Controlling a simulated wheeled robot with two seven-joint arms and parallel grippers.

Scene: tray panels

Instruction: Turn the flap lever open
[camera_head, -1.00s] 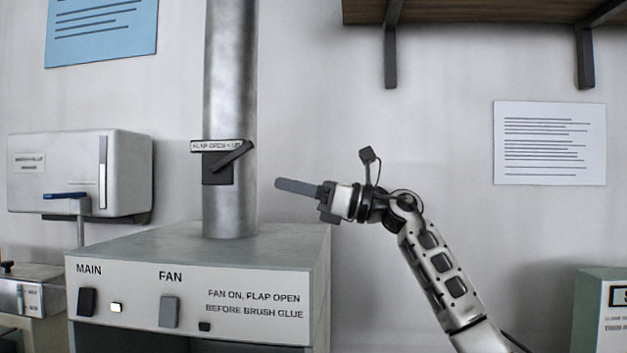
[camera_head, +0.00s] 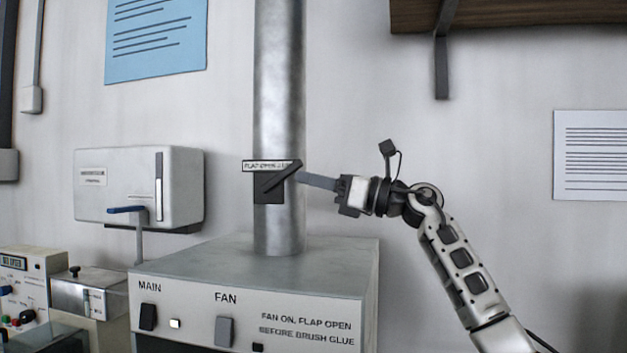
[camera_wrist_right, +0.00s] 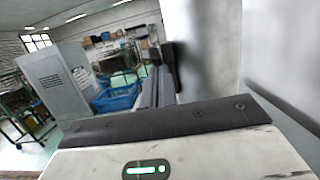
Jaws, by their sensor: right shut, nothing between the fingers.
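The flap lever (camera_head: 281,176) is a dark bar on a dark square plate (camera_head: 267,193), fixed to the grey metal duct pipe (camera_head: 279,90). It slants up to the right, under a "FLAP OPEN" label (camera_head: 262,166). My right gripper (camera_head: 300,178) comes from the right, with its shut fingers pointing left. The fingertips are at or very near the lever's right end; I cannot tell if they touch. In the wrist view a dark upright piece (camera_wrist_right: 174,66) stands against the pipe (camera_wrist_right: 205,50) beyond the fingers. My left gripper is not in view.
Below the pipe stands a grey cabinet (camera_head: 330,270) with MAIN (camera_head: 148,317) and FAN (camera_head: 224,331) switches. A grey wall box (camera_head: 120,180) with a blue-handled lever (camera_head: 127,210) is to the left. A shelf (camera_head: 500,15) hangs at upper right.

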